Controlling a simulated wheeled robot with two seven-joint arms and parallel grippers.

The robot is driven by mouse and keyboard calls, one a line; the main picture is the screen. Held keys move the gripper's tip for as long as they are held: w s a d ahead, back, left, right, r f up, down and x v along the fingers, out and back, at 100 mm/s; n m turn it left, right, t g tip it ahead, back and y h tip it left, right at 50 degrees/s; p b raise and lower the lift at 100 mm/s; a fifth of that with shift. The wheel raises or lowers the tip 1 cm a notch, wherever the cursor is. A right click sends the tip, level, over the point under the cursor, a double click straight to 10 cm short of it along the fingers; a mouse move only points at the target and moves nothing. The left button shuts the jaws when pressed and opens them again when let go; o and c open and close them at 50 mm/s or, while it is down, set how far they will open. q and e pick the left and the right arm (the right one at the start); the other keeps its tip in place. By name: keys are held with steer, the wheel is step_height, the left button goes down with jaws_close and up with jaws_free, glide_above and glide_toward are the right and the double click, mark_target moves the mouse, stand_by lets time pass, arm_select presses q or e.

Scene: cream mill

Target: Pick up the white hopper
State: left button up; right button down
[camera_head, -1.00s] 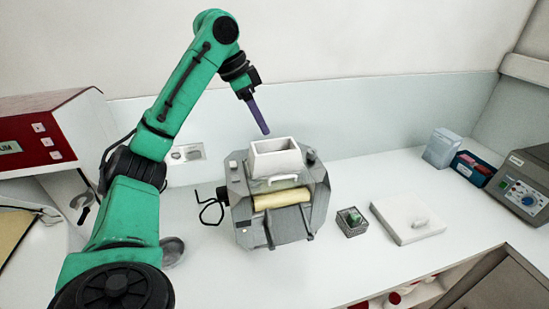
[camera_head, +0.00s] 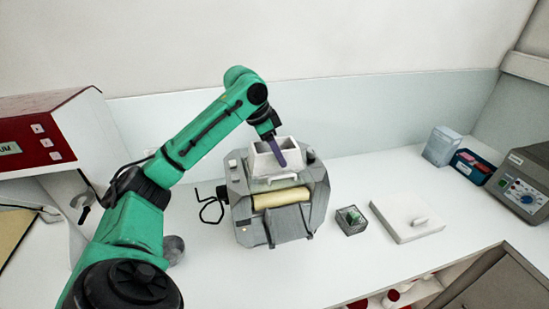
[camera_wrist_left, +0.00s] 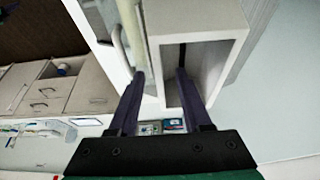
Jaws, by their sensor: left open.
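The white hopper (camera_head: 259,166) is an open-topped box on top of the grey mill (camera_head: 239,214), upright. My left gripper (camera_head: 281,160) is at the hopper from above, pointing down; its purple fingers cover part of the box in the head view. The left wrist view shows the hopper (camera_wrist_left: 227,62) under the open left gripper (camera_wrist_left: 161,74). One finger appears inside the box opening and the other outside, with a hopper wall between them. Whether either finger touches the wall cannot be told. My right gripper is not in view.
A black cable lies left of the mill. To its right are a small dark box with green contents (camera_head: 351,221) and a white flat plate with a knob (camera_head: 400,222). A red-and-white machine (camera_head: 45,130) stands left, a grey device (camera_head: 520,185) far right.

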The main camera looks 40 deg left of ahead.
arm_select(q)
steer(key=shift+s+d+f, duration=0.1)
steer(key=shift+f, duration=0.05)
stand_by(0.3)
jaws_close()
stand_by(1.2)
